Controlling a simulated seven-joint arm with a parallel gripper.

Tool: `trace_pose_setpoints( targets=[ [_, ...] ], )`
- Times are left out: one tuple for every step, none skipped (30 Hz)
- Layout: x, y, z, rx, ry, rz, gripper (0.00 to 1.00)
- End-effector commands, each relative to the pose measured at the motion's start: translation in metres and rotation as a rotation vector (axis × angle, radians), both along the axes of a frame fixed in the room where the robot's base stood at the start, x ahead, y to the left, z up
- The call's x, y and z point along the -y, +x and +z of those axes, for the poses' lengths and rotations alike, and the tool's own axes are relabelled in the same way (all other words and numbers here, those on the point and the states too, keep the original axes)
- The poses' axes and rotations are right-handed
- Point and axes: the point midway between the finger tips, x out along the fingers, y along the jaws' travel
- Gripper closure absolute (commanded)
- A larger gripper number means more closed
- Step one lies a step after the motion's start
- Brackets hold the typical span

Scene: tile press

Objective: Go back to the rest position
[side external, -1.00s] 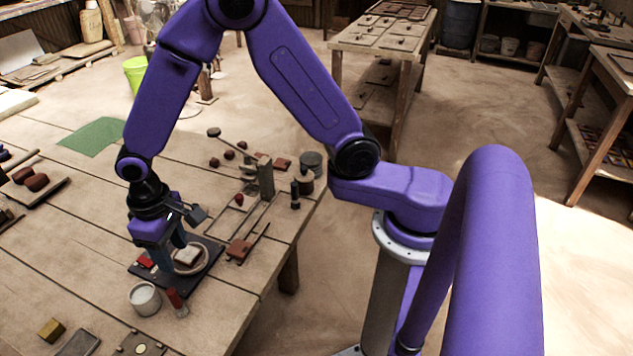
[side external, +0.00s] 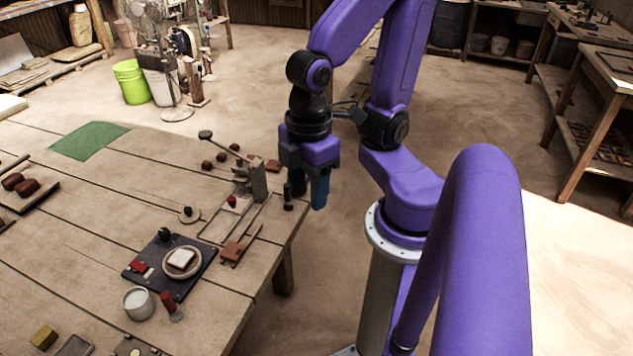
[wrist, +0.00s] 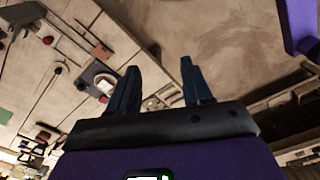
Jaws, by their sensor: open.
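My gripper (side external: 308,188) points down in the side external view, just past the right edge of the wooden table (side external: 75,235). It is raised near the arm's base and holds nothing. My arm is folded, with the wrist drawn in close to the base.
On the table are a dark board (side external: 150,258) with a round plate (side external: 197,264) bearing a pale tile (side external: 180,259), a white cup (side external: 138,302), a red-topped brush (side external: 168,302) and a lever press (side external: 257,180). The floor around my gripper is clear.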

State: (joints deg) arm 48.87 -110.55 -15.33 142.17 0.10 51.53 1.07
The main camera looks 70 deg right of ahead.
Motion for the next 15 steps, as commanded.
trace_pose_setpoints(
  targets=[
    [0.004, -0.0054, 0.0011, 0.002, 0.003, 0.017, 0.51],
    [0.0058, -0.0077, 0.0013, 0.001, 0.003, 0.025, 0.51],
    [0.0078, -0.0099, 0.0015, 0.001, 0.002, 0.032, 0.51],
    [0.0087, -0.0112, 0.0016, 0.001, 0.002, 0.037, 0.51],
    [0.0092, -0.012, 0.0016, 0.001, 0.002, 0.041, 0.51],
    [0.0096, -0.0126, 0.0017, 0.001, 0.001, 0.043, 0.51],
    [0.0098, -0.0127, 0.0017, 0.001, 0.001, 0.044, 0.51],
    [0.0098, -0.0127, 0.0017, 0.001, 0.001, 0.044, 0.51],
    [0.0096, -0.0126, 0.0016, 0.001, 0.001, 0.043, 0.51],
    [0.0095, -0.0125, 0.0016, 0.001, 0.001, 0.043, 0.51],
    [0.0094, -0.0125, 0.0016, 0.001, 0.001, 0.043, 0.51],
    [0.0094, -0.0124, 0.0016, 0.001, 0.001, 0.043, 0.51],
    [0.0093, -0.0123, 0.0016, 0.001, 0.001, 0.042, 0.51],
    [0.0093, -0.0123, 0.0016, 0.001, 0.001, 0.042, 0.51],
    [0.0092, -0.0122, 0.0016, 0.001, 0.001, 0.042, 0.51]
  ],
)
